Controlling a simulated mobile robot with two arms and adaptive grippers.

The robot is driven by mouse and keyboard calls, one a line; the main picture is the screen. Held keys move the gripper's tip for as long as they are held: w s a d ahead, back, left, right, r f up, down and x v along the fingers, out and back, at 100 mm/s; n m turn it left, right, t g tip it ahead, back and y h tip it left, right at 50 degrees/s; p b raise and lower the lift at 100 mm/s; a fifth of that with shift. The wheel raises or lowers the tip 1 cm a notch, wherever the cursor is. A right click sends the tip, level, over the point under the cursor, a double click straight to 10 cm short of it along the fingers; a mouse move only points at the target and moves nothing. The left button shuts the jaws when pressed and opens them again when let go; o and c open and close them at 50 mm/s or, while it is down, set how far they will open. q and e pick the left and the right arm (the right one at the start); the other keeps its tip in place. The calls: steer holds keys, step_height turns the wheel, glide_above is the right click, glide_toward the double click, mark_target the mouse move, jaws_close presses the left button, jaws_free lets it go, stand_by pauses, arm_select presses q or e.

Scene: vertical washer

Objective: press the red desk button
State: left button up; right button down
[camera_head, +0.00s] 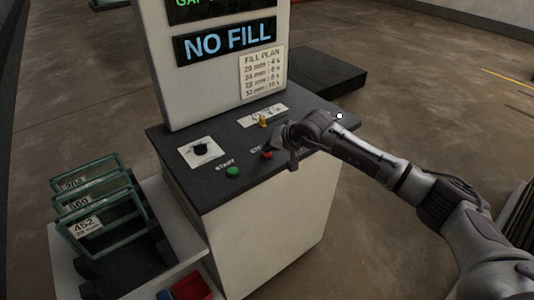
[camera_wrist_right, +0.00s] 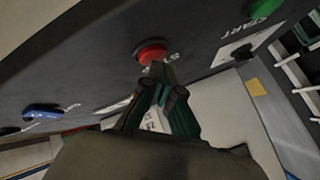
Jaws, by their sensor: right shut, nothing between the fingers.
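The red button (camera_head: 266,155) sits on the dark sloped desk top of the white console, to the right of the green START button (camera_head: 233,171). My right gripper (camera_head: 276,150) is shut and empty, with its fingertips at the red button. In the right wrist view the red button (camera_wrist_right: 151,52) shows just beyond the shut fingertips (camera_wrist_right: 159,73). They overlap its lower edge in the picture; I cannot tell whether they touch it. The lettering beside the red button is partly hidden. My left gripper is not in view.
A black knob (camera_head: 200,149) on a white plate and a small yellow switch (camera_head: 263,121) are also on the desk. A display (camera_head: 229,42) reading NO FILL stands behind. A rack of numbered glass panes (camera_head: 95,200) is at the left, with a red bin (camera_head: 192,288) below.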

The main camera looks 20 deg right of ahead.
mark_target(269, 154)
steer(key=shift+f+b, duration=0.35)
stand_by(0.3)
stand_by(0.4)
steer(key=shift+r, duration=0.95)
steer(key=shift+r+p, duration=1.1)
steer(key=shift+r, duration=1.45)
